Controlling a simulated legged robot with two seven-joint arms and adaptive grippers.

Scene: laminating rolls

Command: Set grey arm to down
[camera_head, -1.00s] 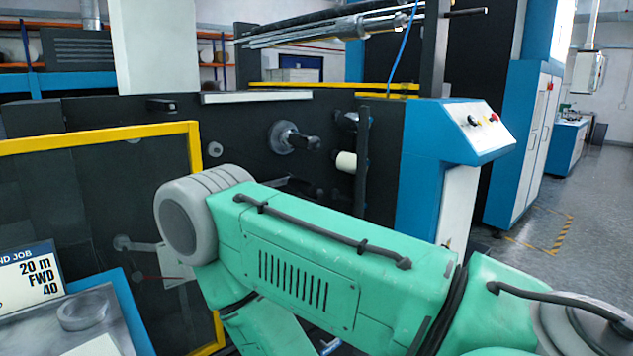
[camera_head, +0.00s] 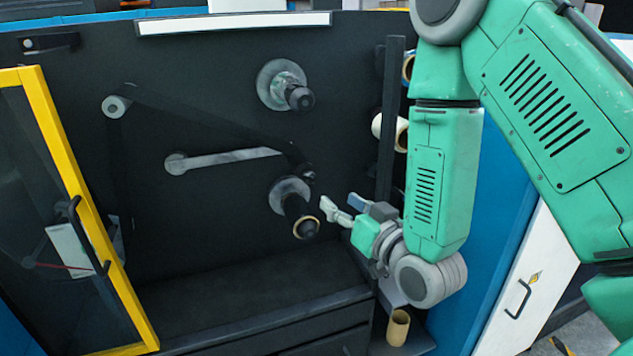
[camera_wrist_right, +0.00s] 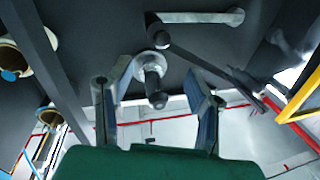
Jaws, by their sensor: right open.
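The grey arm (camera_head: 230,158) is a flat bar on the dark machine panel. It runs from a round pivot at its left, tilting slightly up to the right, and a black roller (camera_head: 301,165) sits by its right end. The grey arm also shows at the top of the right wrist view (camera_wrist_right: 205,17). My right gripper (camera_head: 340,207) is open and empty, right of and below the arm's right end, apart from it. In the right wrist view its fingers (camera_wrist_right: 158,88) are spread, with the lower spindle (camera_wrist_right: 154,80) seen between them. My left gripper is not in view.
The lower black spindle (camera_head: 297,213) juts out close left of my right gripper; an upper spindle (camera_head: 293,92) is above. A dark upright post (camera_head: 390,120) stands right. A yellow-framed door (camera_head: 75,185) is open at left. A cardboard core (camera_head: 398,327) stands below.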

